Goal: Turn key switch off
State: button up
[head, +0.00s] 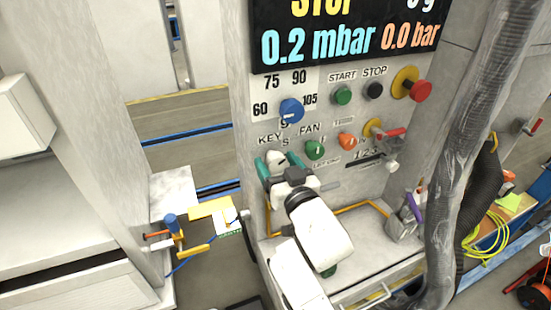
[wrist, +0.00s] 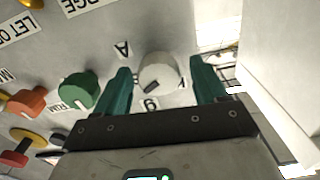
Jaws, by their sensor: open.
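The key switch (wrist: 158,72) is a round white knob with a dark pointer mark on the grey panel. In the head view the white knob (head: 277,158) shows below the KEY label, partly hidden by my gripper. My gripper (wrist: 161,70) is open, with one teal finger on each side of the knob. A gap shows between each finger and the knob, so it is not gripped. In the head view my gripper (head: 274,165) is at the panel's lower left, with the arm reaching up from below.
The green FAN knob (head: 314,150) is close to the right of my gripper, with an orange knob (head: 347,141) beyond it. A blue dial (head: 291,110) is above. A red button on a yellow base (head: 420,91) is at upper right. A thick grey hose (head: 450,180) hangs at right.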

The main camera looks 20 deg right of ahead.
jog(key=shift+w, duration=0.65)
jog(key=shift+c, duration=0.4)
jog(key=c, duration=0.9)
